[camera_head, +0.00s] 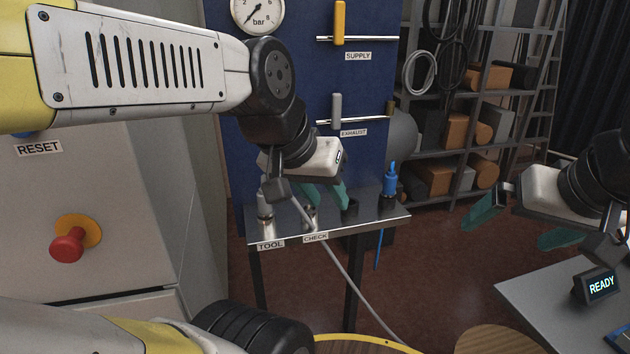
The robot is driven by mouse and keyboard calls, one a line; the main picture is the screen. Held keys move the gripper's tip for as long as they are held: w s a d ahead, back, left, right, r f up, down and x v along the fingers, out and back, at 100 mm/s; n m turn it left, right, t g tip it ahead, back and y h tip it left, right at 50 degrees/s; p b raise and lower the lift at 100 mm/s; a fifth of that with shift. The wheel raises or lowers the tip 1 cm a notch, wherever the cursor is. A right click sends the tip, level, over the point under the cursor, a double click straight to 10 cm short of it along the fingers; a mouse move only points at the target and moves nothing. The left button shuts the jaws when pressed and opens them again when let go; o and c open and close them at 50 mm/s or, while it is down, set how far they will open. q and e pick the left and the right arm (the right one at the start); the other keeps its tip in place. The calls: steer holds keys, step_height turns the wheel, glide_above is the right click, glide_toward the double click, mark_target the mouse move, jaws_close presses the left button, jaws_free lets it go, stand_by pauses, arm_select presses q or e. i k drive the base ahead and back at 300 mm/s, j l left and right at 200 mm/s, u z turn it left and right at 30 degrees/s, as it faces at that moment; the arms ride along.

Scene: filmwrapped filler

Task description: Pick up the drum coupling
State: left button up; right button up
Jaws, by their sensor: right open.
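No label in view names the drum coupling, so I cannot tell which fitting it is. A blue coupling (390,181) stands upright at the right end of a small metal shelf (375,222). A grey coupling (264,206) stands at the shelf's TOOL label, and another metal fitting (309,214) is at CHECK. My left gripper (326,196) points down over the shelf's middle, left of the blue coupling. Its teal fingers partly overlap the fittings behind, and what lies between them is hidden. My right gripper (522,225) is open and empty at the right, well away from the shelf.
A blue panel (290,110) with a gauge (257,12) and SUPPLY and EXHAUST valves stands behind the shelf. A grey hose (355,283) runs down in front. A red button (67,245) is on the left cabinet. A READY display (600,286) sits on a grey table (545,300).

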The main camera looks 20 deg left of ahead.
mark_target(265, 211)
steer(key=j+u, duration=0.1)
steer(key=u, duration=1.55)
